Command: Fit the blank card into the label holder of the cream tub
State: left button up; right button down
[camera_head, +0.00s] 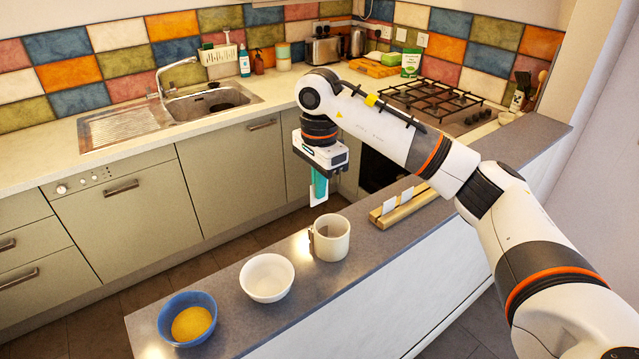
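The cream tub (335,240) stands on the grey counter in the middle of the view. Its label holder (311,241) shows as a narrow piece on the tub's left side, seen nearly edge-on. My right gripper (318,188) has teal fingers pointing down, above and slightly left of the tub. It appears shut on a blank white card (314,198), which hangs upright below the fingers, apart from the tub. The far finger is partly hidden. My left gripper is not in view.
A wooden rack (416,205) with white cards stands right of the tub. A white bowl (267,279) and a blue bowl (172,318) with yellow contents stand to its left. The grey counter (330,283) is clear in front of the tub.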

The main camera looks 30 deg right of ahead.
aim_at(319, 203)
jog(key=shift+f, duration=0.6)
jog(key=shift+f+b, duration=0.35)
jog(key=shift+b, duration=0.2)
notch_tip(319, 203, down, 3)
jog(key=shift+r+b, duration=0.1)
jog(key=shift+b, duration=0.9)
jog(key=shift+s+f+b, duration=0.2)
jog(key=shift+f+b, duration=0.2)
jog(key=shift+f, duration=0.05)
